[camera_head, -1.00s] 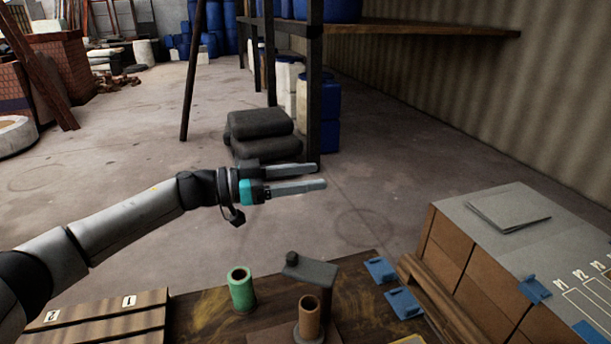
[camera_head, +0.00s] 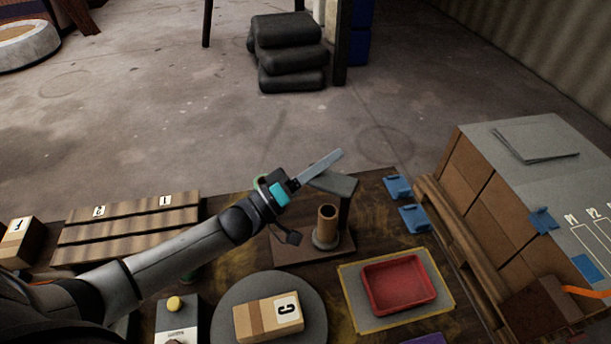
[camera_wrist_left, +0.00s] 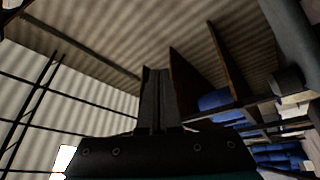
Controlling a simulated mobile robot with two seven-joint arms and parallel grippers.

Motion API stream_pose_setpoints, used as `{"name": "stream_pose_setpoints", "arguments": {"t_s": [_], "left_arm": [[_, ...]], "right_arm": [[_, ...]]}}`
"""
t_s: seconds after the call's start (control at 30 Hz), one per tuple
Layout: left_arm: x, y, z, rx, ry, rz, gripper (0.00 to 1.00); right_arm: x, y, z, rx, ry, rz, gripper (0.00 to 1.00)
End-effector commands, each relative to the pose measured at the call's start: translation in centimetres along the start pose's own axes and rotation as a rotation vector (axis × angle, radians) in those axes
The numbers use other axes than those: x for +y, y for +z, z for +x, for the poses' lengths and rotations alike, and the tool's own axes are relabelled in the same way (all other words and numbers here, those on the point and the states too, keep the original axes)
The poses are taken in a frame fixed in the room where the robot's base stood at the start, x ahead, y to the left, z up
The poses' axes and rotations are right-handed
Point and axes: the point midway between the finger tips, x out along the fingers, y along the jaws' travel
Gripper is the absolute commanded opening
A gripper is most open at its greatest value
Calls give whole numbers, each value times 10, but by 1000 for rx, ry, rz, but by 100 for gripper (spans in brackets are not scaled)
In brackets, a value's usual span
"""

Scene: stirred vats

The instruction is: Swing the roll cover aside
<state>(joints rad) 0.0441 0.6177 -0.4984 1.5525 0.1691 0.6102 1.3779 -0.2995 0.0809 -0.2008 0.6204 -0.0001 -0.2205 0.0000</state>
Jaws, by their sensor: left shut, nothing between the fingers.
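A grey slab on a dark post (camera_head: 344,190), which looks like the roll cover, stands on a brown base behind a brown upright roll (camera_head: 327,226). My left gripper (camera_head: 334,158) comes in from the left, shut and empty, its fingers pointing up and to the right. In the head view the fingers overlap the slab's left end; I cannot tell whether they touch. My wrist hides part of the slab and most of a green roll. The shut fingers also show in the left wrist view (camera_wrist_left: 155,100), where the cover does not show. My right gripper is not in view.
A red tray (camera_head: 398,284) lies on a yellow-edged mat at the right. A round grey plate (camera_head: 225,310) carries a box marked C (camera_head: 268,317). Blue clips (camera_head: 413,218) lie right of the post. A slatted wooden rack (camera_head: 125,230) stands at the left.

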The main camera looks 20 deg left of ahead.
Motion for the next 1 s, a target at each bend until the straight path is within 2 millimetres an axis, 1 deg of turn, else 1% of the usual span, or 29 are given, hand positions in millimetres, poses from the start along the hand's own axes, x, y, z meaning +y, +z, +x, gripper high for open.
{"name": "stream_pose_setpoints", "arguments": {"t_s": [0.03,0.1,0.17,0.3,0.5,0.6,0.7,0.8,0.87,1.0], "left_arm": [[-3,5,-11,33,-35,-56,0],[-8,10,-26,80,-82,-125,0],[-13,14,-40,121,-123,-179,0],[-24,24,-77,217,-228,-303,0],[-35,37,-129,340,-366,-440,0],[-38,41,-148,381,-411,-482,0],[-39,43,-158,404,-437,-504,0],[-41,44,-160,413,-446,-512,0],[-43,42,-158,414,-446,-512,0],[-51,38,-143,413,-444,-511,0]], "right_arm": [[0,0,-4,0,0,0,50],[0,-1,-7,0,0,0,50],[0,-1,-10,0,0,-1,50],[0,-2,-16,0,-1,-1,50],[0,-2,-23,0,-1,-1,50],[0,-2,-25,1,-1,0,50],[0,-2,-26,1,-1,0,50],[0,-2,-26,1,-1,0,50],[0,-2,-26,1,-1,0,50],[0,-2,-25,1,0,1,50]]}}
